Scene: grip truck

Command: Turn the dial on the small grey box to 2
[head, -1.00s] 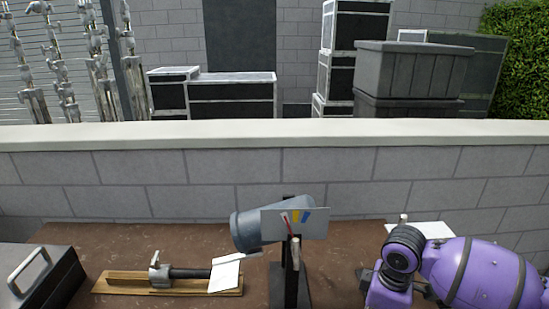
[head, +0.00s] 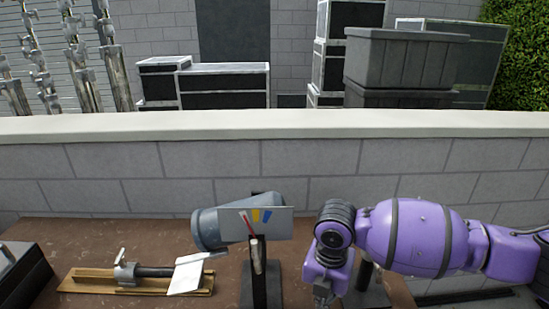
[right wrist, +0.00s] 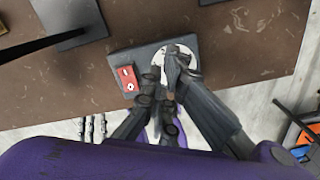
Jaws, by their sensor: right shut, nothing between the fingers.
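The small grey box (right wrist: 115,62) lies on the brown table in the right wrist view, with a red panel (right wrist: 127,79) at its left and a round white dial (right wrist: 187,47) at its right. My right gripper (right wrist: 172,76) is shut and empty, its fingers over the dial and covering much of it. I cannot tell whether they touch it, and the dial's setting is not readable. In the head view my right gripper (head: 322,293) points down at the bottom edge, partly cut off. My left gripper is not in view.
A grey cylinder with a white gauge plate (head: 279,228) stands on a black post left of my right arm. A wooden board with a clamp and rod (head: 85,282) lies further left, and a dark case (head: 22,275) at the far left. A block wall (head: 110,170) runs behind the table.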

